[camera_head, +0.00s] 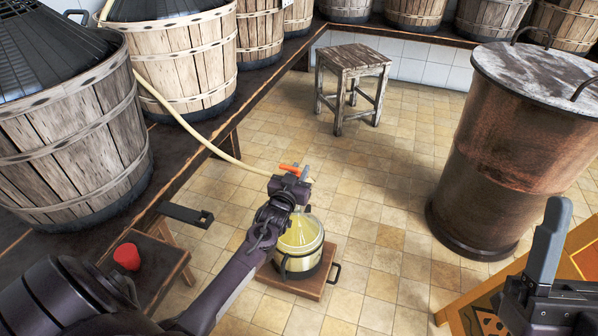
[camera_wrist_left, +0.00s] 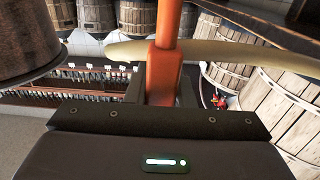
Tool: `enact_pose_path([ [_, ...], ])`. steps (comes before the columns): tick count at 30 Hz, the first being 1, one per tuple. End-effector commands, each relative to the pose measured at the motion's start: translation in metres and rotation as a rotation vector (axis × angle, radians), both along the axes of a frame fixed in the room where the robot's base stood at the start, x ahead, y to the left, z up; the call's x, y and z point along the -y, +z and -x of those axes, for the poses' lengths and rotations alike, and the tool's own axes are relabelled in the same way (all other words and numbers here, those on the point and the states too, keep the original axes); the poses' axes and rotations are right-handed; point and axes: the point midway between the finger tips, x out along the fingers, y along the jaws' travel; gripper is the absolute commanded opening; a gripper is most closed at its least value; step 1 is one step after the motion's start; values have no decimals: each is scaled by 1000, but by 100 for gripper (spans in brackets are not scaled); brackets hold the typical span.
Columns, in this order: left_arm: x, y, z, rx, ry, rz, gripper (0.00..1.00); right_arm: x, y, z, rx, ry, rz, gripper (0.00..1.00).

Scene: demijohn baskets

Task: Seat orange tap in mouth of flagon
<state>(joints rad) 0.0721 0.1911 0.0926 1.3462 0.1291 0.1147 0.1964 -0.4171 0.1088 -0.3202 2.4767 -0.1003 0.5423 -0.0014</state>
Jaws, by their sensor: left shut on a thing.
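The orange tap (camera_head: 289,168) is between the fingers of my left gripper (camera_head: 290,182), which is shut on it. In the left wrist view the tap (camera_wrist_left: 166,60) stands upright between the jaws, and a pale hose (camera_wrist_left: 240,52) crosses at it. I cannot tell whether they are joined.
Slatted baskets (camera_head: 82,130) stand on a dark bench (camera_head: 170,168) at left, with the hose (camera_head: 190,125) draped from them. A red cup (camera_head: 127,257) is on a low wooden ledge. A stool (camera_head: 352,66) and a large rusty drum (camera_head: 510,140) stand beyond open tiled floor.

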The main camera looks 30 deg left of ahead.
Motion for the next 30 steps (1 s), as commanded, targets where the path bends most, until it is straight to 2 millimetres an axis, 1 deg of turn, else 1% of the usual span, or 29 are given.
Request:
enact_pose_path([
  [30,0,10,0,1,0,0,0,-15,-38,-33,-244,0,97,61],
])
